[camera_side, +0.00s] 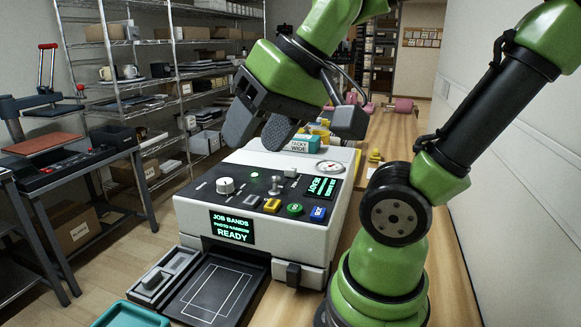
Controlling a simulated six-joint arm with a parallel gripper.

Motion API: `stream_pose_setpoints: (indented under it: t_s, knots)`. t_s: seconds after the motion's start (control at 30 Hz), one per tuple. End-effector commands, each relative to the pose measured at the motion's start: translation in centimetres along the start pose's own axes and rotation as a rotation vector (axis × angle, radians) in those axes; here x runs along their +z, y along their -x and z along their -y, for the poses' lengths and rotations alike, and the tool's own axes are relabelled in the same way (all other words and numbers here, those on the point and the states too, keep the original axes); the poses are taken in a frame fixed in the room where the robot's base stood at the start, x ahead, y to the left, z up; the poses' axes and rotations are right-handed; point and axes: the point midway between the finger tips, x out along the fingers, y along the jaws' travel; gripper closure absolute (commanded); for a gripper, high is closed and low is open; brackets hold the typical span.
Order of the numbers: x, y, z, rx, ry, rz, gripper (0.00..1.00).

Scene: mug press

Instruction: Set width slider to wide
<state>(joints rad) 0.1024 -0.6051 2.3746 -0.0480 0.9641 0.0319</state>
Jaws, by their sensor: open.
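The white press machine (188,213) stands on the wooden bench. Its front display (232,227) reads "JOB BANDS", "PHOTO NARROW" and "READY". A black knob (293,275) sits on a pale rail at the front right of the machine; it may be the width slider, but no label on it is readable. The top panel also has a small upright lever (275,184) and a round white dial (225,186). My gripper (260,130) is open and empty, above the back of the machine and away from these controls. It hides part of the machine's rear.
A teal box labelled "TACKY WIDE" (303,145) stands behind the panel. Coloured buttons (295,209) and a gauge (330,167) are on top. A dark plate (212,292) and grey tray (165,277) lie in front, near a teal tray (130,315). Shelves stand behind left.

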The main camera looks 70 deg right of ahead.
Motion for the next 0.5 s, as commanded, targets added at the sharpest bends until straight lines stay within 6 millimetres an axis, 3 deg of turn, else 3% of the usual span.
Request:
stream_pose_setpoints:
  t_s: [0.17, 0.3, 0.5]
  knots:
    - [-6.7, -1.5, -3.4, 0.187, -0.281, 0.063, 0.47]
    - [-11.2, -3.0, -8.6, 0.325, -0.524, 0.113, 0.47]
    - [-14.3, -4.9, -17.6, 0.48, -0.849, 0.176, 0.47]
